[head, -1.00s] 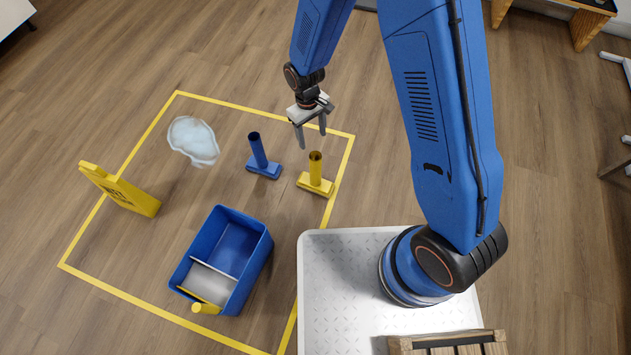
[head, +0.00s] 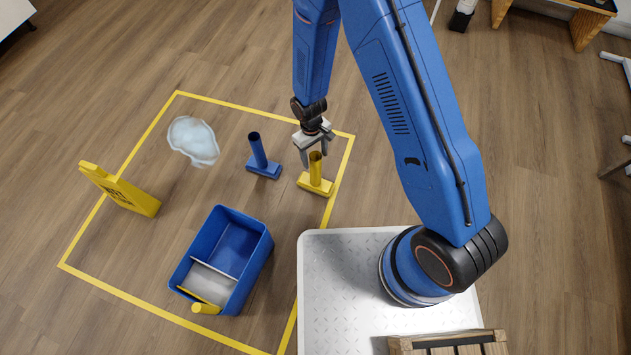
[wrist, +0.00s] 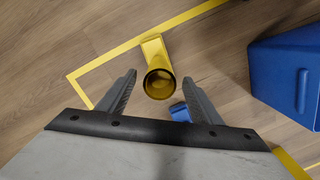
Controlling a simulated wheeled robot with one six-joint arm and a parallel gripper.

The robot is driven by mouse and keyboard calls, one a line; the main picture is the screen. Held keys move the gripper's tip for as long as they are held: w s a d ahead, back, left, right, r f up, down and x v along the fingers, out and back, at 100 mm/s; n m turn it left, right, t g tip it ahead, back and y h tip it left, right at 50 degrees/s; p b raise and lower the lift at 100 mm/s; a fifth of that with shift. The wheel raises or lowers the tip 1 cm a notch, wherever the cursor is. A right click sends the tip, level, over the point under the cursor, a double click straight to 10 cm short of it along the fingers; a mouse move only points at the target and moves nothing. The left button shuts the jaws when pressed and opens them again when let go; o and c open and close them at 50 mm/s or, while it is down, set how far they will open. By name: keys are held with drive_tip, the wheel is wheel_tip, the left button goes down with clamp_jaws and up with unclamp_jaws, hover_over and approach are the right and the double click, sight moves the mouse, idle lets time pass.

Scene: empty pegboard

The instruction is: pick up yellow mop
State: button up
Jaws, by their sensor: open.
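The yellow mop (head: 315,184) stands upright on the floor at the right side of the taped square, a flat base with a short hollow handle. In the wrist view the yellow mop (wrist: 158,83) shows its round open top. My gripper (head: 317,158) is open over the mop's handle, with one finger on each side in the head view. In the wrist view my gripper (wrist: 160,82) has its fingers apart and the handle top lies between their tips, apart from both. I cannot tell how far the fingertips reach down beside the handle.
A similar blue mop (head: 261,160) stands close to the left. A blue bucket (head: 233,245) with a yellow handle part is nearer me. A yellow wet-floor sign (head: 122,190) and a pale puddle (head: 194,140) lie farther left.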

drive_tip(key=f, duration=0.5)
drive_tip(key=shift+s+d, duration=0.25)
clamp_jaws()
drive_tip(key=shift+r, duration=0.15)
wheel_tip(320, 180, up, 10)
drive_tip(key=shift+f, duration=0.1)
idle(0.4)
